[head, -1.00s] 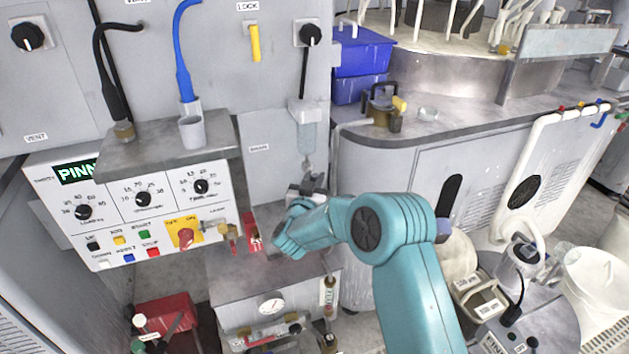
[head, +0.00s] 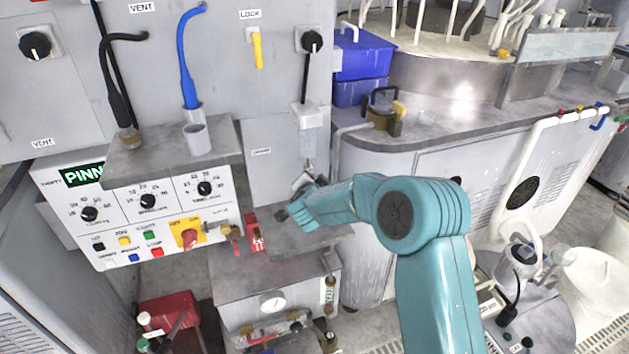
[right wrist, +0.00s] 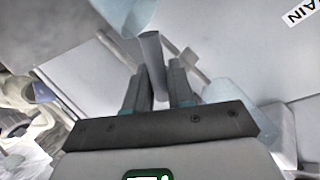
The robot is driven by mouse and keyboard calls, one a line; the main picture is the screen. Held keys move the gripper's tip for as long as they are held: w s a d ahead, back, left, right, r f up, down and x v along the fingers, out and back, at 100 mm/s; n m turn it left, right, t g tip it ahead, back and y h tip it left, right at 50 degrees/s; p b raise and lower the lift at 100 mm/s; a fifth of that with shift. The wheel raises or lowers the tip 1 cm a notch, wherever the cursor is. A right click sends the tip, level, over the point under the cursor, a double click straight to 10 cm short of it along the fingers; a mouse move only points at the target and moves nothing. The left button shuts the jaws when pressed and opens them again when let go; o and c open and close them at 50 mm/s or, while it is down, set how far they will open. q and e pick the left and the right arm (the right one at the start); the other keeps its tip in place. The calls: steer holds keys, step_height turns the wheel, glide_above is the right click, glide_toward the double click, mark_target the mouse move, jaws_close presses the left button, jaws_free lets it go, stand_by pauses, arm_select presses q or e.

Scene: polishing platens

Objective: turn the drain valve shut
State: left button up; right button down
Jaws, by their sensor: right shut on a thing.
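The DRAIN label (head: 261,152) is on the grey cabinet wall in the head view, and part of it shows at the top right of the right wrist view (right wrist: 303,12). My right gripper (head: 304,182) is at the wall just right of and below this label, under a clear cup (head: 309,140). In the right wrist view, my right gripper (right wrist: 158,78) is shut on a grey lever (right wrist: 152,55), which I take to be the drain valve's handle. The lever stands tilted between the fingers. The valve body is mostly hidden in the head view. My left gripper is not in view.
A control panel (head: 112,212) with a red-and-yellow switch (head: 188,236) is left of my right gripper. A grey shelf (head: 170,150) juts out above it. A steel box with a gauge (head: 272,302) stands below. The counter (head: 450,140) is at the right.

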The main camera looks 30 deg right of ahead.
steer(key=shift+m+y, duration=1.1)
steer(key=shift+y, duration=0.1)
steer(key=shift+m+y, duration=0.6)
steer(key=shift+y, duration=0.3)
steer(key=shift+r+m+y+b, duration=0.15)
steer(key=shift+m+y+b, duration=0.45)
steer(key=shift+a+t, duration=0.1)
steer(key=shift+t, duration=0.2)
steer(key=c, duration=1.1)
jaws_free()
steer(key=p+v, duration=0.2)
steer(key=v, duration=1.4)
steer(key=shift+s+r, duration=0.1)
steer(key=shift+r, duration=0.1)
